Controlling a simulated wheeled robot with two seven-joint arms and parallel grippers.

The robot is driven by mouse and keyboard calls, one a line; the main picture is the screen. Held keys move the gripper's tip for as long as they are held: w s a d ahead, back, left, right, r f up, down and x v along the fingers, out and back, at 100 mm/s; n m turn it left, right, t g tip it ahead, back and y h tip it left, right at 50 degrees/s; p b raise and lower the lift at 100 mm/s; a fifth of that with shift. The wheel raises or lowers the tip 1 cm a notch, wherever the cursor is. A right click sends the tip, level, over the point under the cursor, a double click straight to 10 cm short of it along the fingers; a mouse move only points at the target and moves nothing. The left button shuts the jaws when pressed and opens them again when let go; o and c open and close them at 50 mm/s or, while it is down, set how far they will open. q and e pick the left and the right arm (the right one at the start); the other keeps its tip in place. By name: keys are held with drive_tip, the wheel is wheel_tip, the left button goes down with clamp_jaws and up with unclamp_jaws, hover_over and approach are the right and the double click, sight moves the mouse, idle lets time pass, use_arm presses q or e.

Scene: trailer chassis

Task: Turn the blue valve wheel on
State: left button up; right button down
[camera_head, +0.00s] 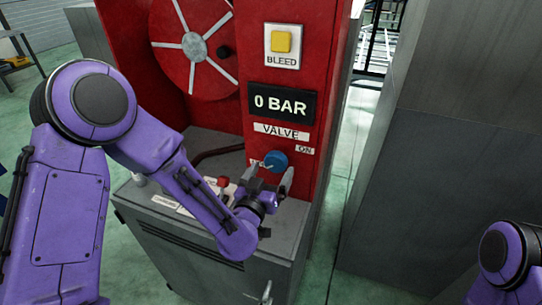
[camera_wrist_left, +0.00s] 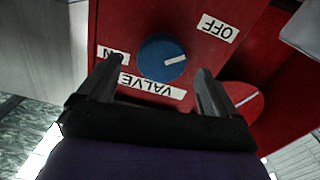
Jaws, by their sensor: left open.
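The blue valve wheel (camera_head: 276,160) is a round knob on the red panel, between the ON label (camera_head: 305,150) and another label at its left that is partly hidden. In the left wrist view the wheel (camera_wrist_left: 158,52) appears upside down, and its white mark points right, on the OFF label (camera_wrist_left: 218,28) side. My left gripper (camera_head: 268,178) is open just in front of the wheel. Its two fingers stand on either side of the wheel in the left wrist view (camera_wrist_left: 160,80), with nothing visibly gripped. My right gripper is out of view.
The display (camera_head: 281,103) reads 0 BAR, below a yellow BLEED button (camera_head: 283,41). A red spoked reel (camera_head: 193,45) is at the left. A grey cabinet (camera_head: 212,262) lies below my left arm. A grey block (camera_head: 450,150) stands right, across a floor gap.

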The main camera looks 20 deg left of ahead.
sight(274, 165)
use_arm(q)
drive_tip(key=w+p, duration=0.1)
drive_tip(key=w, duration=0.4)
drive_tip(key=shift+w+a, duration=0.1)
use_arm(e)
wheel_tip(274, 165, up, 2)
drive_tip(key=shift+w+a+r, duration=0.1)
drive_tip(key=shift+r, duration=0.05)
